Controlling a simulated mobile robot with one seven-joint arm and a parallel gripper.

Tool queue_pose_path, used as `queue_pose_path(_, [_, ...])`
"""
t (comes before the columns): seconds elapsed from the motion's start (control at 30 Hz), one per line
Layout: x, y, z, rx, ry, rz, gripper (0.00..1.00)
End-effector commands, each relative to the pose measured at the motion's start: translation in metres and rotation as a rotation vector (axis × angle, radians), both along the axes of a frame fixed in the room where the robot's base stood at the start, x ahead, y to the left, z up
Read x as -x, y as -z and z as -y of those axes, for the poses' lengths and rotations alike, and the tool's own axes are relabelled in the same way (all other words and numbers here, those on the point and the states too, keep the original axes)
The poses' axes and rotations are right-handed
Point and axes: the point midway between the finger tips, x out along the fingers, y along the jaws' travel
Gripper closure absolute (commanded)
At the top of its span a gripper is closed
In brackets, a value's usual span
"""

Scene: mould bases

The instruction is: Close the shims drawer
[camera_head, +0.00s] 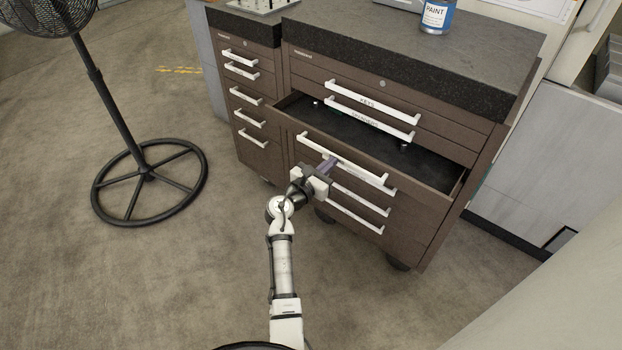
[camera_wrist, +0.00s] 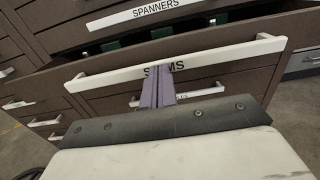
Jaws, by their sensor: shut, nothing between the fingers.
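The shims drawer (camera_head: 437,163) stands pulled out from the brown cabinet, with its dark interior showing. Its white bar handle (camera_head: 350,166) carries a label in the wrist view (camera_wrist: 220,58), where "S" and "MS" show on either side of my fingers. My gripper (camera_head: 330,162) is shut and empty, its purple fingers together at the middle of this handle. In the wrist view the fingertips (camera_wrist: 158,70) overlap the label. I cannot tell whether they touch the handle or the drawer front.
The spanners drawer (camera_head: 370,122) and keys drawer above are shut, as are the drawers below. A paint can (camera_head: 437,16) stands on the dark worktop (camera_head: 400,45). A pedestal fan (camera_head: 150,170) stands on the left. The floor (camera_head: 150,270) in front is clear.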

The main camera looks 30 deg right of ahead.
Motion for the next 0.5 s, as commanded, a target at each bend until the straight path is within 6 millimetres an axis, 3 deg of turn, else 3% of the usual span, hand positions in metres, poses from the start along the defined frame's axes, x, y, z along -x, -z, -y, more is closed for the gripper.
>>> queue_pose_path(0.03, [-0.005,0.0,0.016,0.001,0.005,0.001,1.0])
queue_pose_path(0.2, [-0.022,0.001,0.057,0.001,0.005,0.002,1.0])
queue_pose_path(0.5, [-0.045,0.002,0.11,0.001,0.002,-0.001,1.0])
